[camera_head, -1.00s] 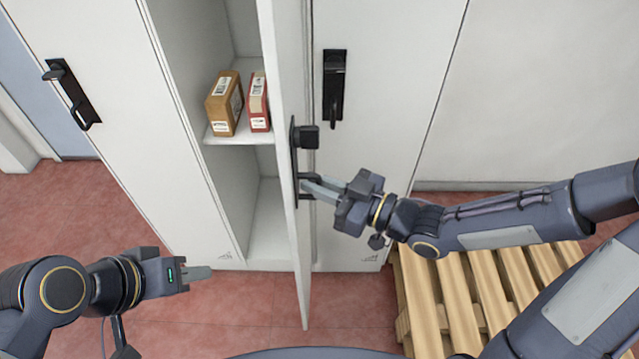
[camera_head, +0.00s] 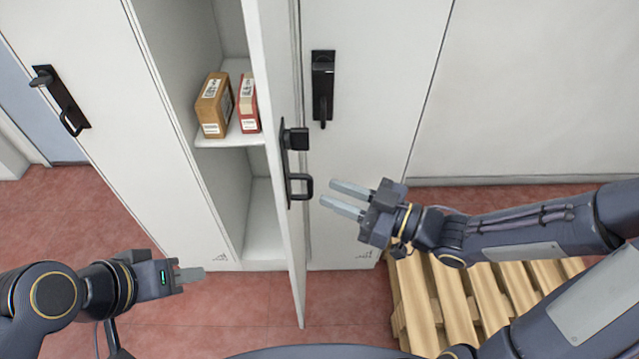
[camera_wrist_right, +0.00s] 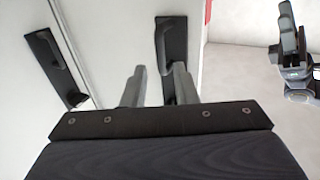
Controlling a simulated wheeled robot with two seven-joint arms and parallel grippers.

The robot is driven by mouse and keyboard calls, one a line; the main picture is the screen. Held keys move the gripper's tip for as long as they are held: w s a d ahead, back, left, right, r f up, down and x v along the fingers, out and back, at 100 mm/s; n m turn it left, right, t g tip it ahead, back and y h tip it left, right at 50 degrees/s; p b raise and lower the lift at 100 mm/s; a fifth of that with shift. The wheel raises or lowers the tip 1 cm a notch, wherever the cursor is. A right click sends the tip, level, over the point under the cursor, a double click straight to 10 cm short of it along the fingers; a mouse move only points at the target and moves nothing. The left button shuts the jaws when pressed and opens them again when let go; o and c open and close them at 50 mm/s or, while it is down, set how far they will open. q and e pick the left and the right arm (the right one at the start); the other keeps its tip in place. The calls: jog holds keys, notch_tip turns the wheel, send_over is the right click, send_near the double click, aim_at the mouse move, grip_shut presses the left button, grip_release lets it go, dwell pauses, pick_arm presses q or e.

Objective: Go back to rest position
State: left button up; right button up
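My right gripper (camera_head: 345,199) is open and empty, just right of the black handle (camera_head: 298,187) on the open locker door (camera_head: 272,60). A gap shows between its fingers and the handle. In the right wrist view its two fingers (camera_wrist_right: 160,88) stand apart with nothing between them. My left gripper (camera_head: 192,276) is low at the left, in front of the lockers. Its fingers overlap from the side, so its opening is not clear. The locker door stands open, seen nearly edge-on.
Inside the open locker, a brown box (camera_head: 214,104) and a red and white box (camera_head: 249,103) stand on a shelf (camera_head: 232,137). Closed locker doors with black handles (camera_head: 322,88) are on both sides. A wooden pallet (camera_head: 470,300) lies on the red floor beneath my right arm.

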jog(key=shift+v, duration=1.05)
jog(key=shift+w, duration=0.1)
jog(key=w+d+m+t+h+p, duration=0.2)
jog(key=w+d+m+h, duration=0.15)
jog(key=d+h, duration=0.2)
jog(key=s+d+r+m+h+p, duration=0.25)
jog(key=d+m+h, duration=0.35)
jog(key=d+h, duration=0.45)
jog(key=s+a+r+m+g+y+p, duration=0.1)
jog(key=s+m+g+y, duration=0.3)
jog(key=s, duration=1)
jog(key=shift+a+r+g+p, duration=0.4)
jog(key=shift+a+r, duration=0.2)
jog(key=shift+r, duration=0.25)
